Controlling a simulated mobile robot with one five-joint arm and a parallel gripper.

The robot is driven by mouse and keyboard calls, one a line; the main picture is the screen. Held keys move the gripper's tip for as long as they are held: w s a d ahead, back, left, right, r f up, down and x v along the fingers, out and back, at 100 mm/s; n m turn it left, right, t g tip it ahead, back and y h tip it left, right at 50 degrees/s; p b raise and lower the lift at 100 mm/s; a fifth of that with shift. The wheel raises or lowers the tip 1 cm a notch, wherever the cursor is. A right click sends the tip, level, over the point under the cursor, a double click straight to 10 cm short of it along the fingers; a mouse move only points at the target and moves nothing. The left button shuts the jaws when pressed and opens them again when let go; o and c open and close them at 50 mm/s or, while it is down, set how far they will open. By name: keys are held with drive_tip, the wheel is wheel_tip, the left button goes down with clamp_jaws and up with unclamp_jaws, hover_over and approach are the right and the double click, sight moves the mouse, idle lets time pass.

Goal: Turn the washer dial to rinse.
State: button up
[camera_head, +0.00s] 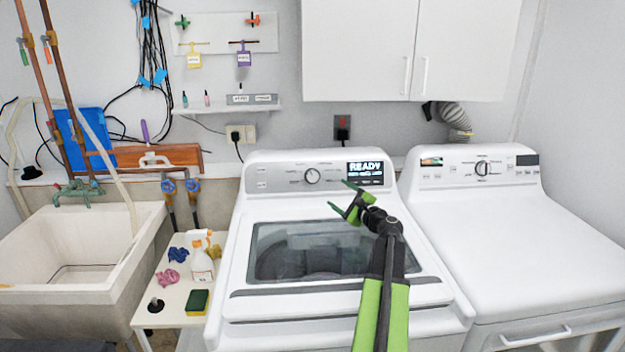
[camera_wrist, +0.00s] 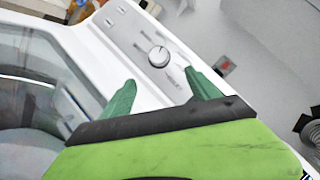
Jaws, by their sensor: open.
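The washer (camera_head: 232,270) is the white top-loading machine in the middle of the head view, with a dark glass lid. Its round silver dial (camera_head: 312,176) sits on the grey rear panel, left of a lit display (camera_head: 365,173) reading "READY". My gripper (camera_head: 338,196) is open and empty above the lid, to the right of the dial and apart from it. In the wrist view the dial (camera_wrist: 158,56) shows beyond and between my two green fingertips (camera_wrist: 161,88), with a gap to them. The small labels around the dial are too blurred to read.
A white dryer (camera_head: 580,235) with its own dial (camera_head: 482,168) stands at the right. A small table (camera_head: 165,318) with a spray bottle (camera_head: 202,262) and a sponge (camera_head: 197,302) is left of the washer, beside a sink (camera_head: 140,240). Cabinets (camera_head: 355,50) hang above. The washer's lid is clear.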

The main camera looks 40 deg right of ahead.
sight(315, 177)
drive_tip(key=x, duration=1.5)
drive_tip(key=shift+w, duration=0.15)
